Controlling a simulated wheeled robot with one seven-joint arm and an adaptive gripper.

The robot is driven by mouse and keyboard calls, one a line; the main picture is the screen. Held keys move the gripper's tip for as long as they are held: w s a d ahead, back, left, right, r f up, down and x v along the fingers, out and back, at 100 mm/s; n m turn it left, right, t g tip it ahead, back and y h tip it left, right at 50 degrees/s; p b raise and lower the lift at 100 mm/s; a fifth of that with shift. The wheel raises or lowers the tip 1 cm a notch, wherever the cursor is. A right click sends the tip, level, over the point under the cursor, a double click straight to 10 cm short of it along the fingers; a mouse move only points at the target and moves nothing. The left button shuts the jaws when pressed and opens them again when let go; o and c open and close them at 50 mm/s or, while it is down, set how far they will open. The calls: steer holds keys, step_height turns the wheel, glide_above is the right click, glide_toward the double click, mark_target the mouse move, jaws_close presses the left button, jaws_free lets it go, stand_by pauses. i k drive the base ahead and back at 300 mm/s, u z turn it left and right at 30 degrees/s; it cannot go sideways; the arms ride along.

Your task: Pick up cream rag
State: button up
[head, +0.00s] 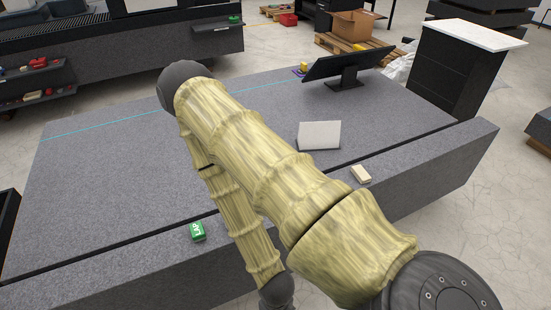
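A small cream item (361,174), which may be the folded cream rag, lies on the granite front ledge, right of my arm. It looks like a flat block with a paler top, and it is too small to tell whether it is cloth. My arm crosses the middle of the head view and bends down toward the bottom edge. My gripper is not in view, so its place relative to the cream item cannot be seen.
A green item (197,231) with white marks lies on the ledge to the left. A grey-white flat-sided object (319,135) stands on the granite bed (110,180), with a dark monitor (345,63) behind. A white-topped dark cabinet (455,65) stands back right.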

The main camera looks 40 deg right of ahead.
mark_target(358, 171)
steer(key=z, duration=2)
steer(key=k, duration=0.75)
steer(key=u, duration=0.45)
steer(key=i, duration=1.25)
steer(key=z, duration=0.25)
